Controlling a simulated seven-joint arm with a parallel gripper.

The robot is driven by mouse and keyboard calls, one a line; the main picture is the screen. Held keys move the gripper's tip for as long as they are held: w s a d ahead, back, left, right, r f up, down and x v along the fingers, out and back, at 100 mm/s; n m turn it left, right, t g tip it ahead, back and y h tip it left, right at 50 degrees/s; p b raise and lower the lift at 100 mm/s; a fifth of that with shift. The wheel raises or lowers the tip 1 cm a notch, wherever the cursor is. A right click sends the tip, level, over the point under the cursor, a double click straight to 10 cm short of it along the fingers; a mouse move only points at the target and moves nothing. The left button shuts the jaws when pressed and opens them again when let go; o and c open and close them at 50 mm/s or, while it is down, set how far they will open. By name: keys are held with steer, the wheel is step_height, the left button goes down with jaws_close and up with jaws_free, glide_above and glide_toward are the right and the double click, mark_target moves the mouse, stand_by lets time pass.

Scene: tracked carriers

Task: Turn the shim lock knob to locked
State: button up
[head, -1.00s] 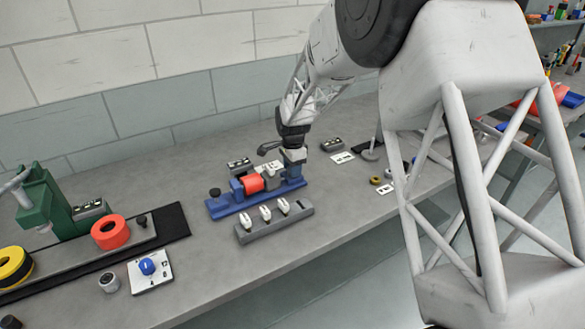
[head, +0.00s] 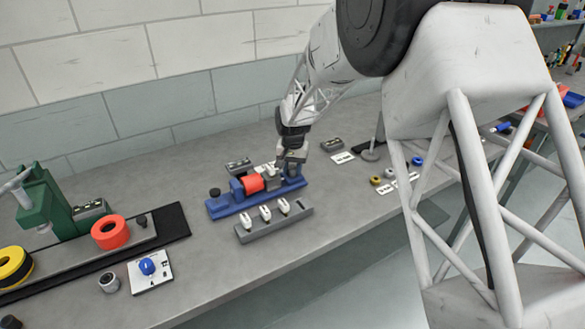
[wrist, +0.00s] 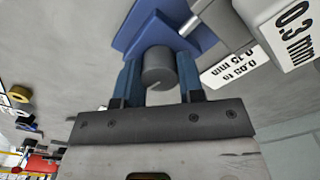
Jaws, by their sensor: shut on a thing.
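A blue fixture (head: 232,207) lies on the bench with a red cylinder (head: 253,183) in its middle. My gripper (head: 291,170) is at the fixture's right end. In the wrist view, a dark grey round knob (wrist: 158,68) with a small light mark sits against the blue fixture (wrist: 150,22). My gripper's two fingers (wrist: 160,85) stand on either side of the knob and are shut on it. In the head view the gripper hides the knob. I cannot read its locked or unlocked marking.
A grey rack (head: 273,224) with several white tags stands in front of the fixture. A white plate with a blue knob (head: 147,267) and a red ring (head: 110,232) are at the left. A white label block (wrist: 290,35) is close by at the right in the wrist view.

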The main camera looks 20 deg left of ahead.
mark_target(293, 167)
steer(key=shift+n, duration=0.7)
steer(key=o, duration=0.9)
steer(key=shift+r, duration=0.15)
steer(key=shift+r, duration=3.75)
steer(key=shift+d+r, duration=0.1)
